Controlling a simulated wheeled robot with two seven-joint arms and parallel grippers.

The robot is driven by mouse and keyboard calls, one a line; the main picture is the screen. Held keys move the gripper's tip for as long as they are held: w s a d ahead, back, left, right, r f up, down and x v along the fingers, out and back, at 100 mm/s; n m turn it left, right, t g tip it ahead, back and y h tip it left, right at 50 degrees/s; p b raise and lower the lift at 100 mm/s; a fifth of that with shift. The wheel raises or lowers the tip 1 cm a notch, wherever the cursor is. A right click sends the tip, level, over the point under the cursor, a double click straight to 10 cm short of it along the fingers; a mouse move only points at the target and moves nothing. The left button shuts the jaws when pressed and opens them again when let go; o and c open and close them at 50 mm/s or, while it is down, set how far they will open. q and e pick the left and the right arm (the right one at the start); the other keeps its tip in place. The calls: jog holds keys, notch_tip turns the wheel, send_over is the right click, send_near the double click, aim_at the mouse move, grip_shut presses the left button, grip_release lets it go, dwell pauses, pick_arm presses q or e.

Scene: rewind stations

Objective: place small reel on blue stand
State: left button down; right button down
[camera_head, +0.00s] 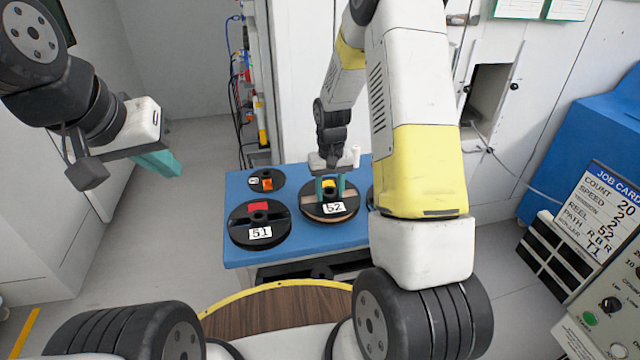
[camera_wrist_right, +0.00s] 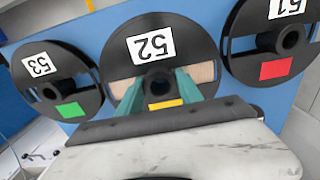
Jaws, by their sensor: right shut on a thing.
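A small black reel (camera_head: 267,181) with a white label and an orange tag lies flat at the back left of the blue-topped stand (camera_head: 240,255). My right gripper (camera_head: 330,186) reaches down at reel 52 (camera_head: 318,213). In the right wrist view its teal fingers (camera_wrist_right: 160,84) are shut on that reel's black hub, beside a yellow tag. Reel 52 is larger and has tan material wound in it. I cannot tell whether it touches the stand top. My left gripper (camera_head: 158,163) hangs in the air left of the stand; its finger gap is unclear.
Reel 51 (camera_head: 259,224) with a red tag lies left of reel 52. Reel 53 (camera_wrist_right: 58,82) with a green tag lies on the other side, mostly hidden by my right arm in the head view. A job card board (camera_head: 600,212) stands at right.

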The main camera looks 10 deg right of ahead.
jog(key=shift+s+f, duration=0.15)
jog(key=shift+f, duration=1.5)
jog(key=c, duration=0.8)
grip_release()
jog(key=shift+f, duration=0.1)
notch_tip(320, 180, up, 12)
notch_tip(320, 180, up, 10)
jog(key=t, duration=0.2)
send_over(330, 201)
jog(key=s, duration=0.3)
jog(key=s+a+r+t+y, duration=0.1)
jog(key=s+r+t, duration=0.1)
jog(key=s+r, duration=0.3)
jog(key=s+a+r+t+y, duration=0.1)
jog(key=s+r, duration=0.4)
jog(key=s, duration=0.8)
jog(key=shift+r+t, duration=0.35)
jog(key=shift+t, duration=0.25)
